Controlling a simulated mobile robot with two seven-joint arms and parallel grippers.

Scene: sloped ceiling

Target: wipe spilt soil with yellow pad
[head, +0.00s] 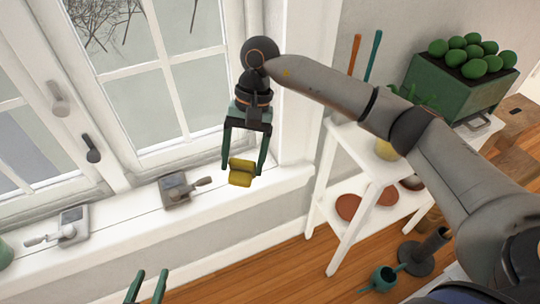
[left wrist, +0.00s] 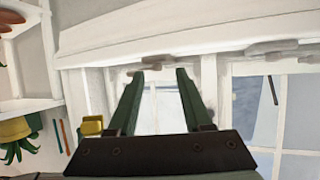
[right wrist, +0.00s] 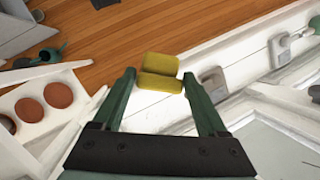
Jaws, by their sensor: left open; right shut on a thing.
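The yellow pad (head: 241,172) is between the fingertips of my right gripper (head: 243,170), above the right part of the white window sill (head: 130,228). In the right wrist view the pad (right wrist: 160,72) sits between the fingertips (right wrist: 159,76), with white sill and wooden floor behind it. In the left wrist view the pad (left wrist: 92,125) shows at left. My left gripper (head: 147,286) is open and empty at the bottom edge of the head view, in front of the sill. I cannot make out any spilt soil in these frames.
Two grey window fittings with handles, a left one (head: 73,226) and a right one (head: 184,189), sit on the sill. To the right stands a white shelf (head: 350,215) with terracotta saucers and a green planter (head: 455,85). A teal watering can (head: 383,279) is on the floor.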

